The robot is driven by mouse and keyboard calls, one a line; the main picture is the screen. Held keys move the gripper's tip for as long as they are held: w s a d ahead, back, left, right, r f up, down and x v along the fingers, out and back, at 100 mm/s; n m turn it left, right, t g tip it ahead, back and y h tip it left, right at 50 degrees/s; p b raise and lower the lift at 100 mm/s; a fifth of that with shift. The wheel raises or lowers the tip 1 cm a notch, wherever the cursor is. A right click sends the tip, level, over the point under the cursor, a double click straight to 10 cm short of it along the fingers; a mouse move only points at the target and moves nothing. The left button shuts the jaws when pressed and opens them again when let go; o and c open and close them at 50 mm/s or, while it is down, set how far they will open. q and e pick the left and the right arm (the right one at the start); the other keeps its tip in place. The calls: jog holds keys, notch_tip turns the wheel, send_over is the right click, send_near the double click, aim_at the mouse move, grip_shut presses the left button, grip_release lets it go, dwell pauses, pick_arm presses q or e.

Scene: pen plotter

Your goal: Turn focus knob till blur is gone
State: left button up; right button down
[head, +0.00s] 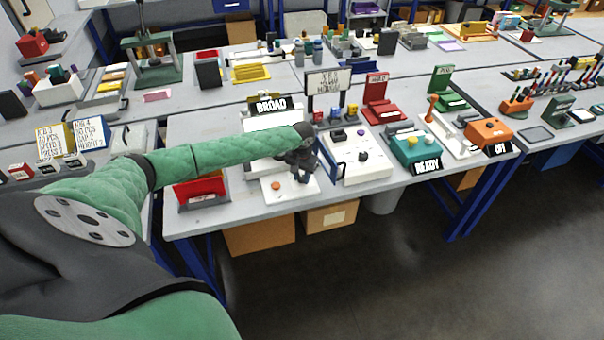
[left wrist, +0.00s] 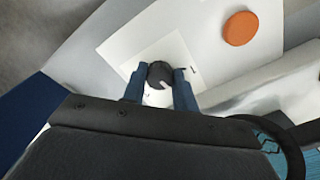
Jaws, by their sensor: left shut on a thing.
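A dark round knob (left wrist: 160,74) with a pale pointer mark sits on a white square plate (left wrist: 120,47) in the left wrist view. My left gripper (left wrist: 158,90) is shut on this knob, one blue finger on each side. In the head view my left gripper (head: 302,176) is over the white panel (head: 275,197) at the table's front edge, and it hides the knob. An orange round button (left wrist: 240,28) lies beside the knob; it also shows in the head view (head: 276,186). My right gripper is not in view.
A white unit with dark knobs (head: 358,165) stands right of my gripper, then a teal box (head: 411,148) with a READY sign and an orange box (head: 489,131). A red holder (head: 201,190) is to the left. A text board (head: 327,82) stands behind.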

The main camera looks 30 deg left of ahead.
aim_at(302, 177)
pick_arm(q)
jog(key=shift+w+r+m, duration=0.1)
jog(key=shift+m, duration=0.9)
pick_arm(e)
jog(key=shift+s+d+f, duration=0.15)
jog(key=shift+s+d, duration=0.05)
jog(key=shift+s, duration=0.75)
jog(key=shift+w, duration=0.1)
pick_arm(q)
jog(key=o, duration=1)
jog(key=shift+c, duration=0.2)
jog(key=shift+r, duration=0.15)
notch_tip(302, 177, up, 6)
jog(key=shift+r+b, duration=0.25)
jog(key=shift+b, duration=0.95)
jog(key=shift+r, duration=0.5)
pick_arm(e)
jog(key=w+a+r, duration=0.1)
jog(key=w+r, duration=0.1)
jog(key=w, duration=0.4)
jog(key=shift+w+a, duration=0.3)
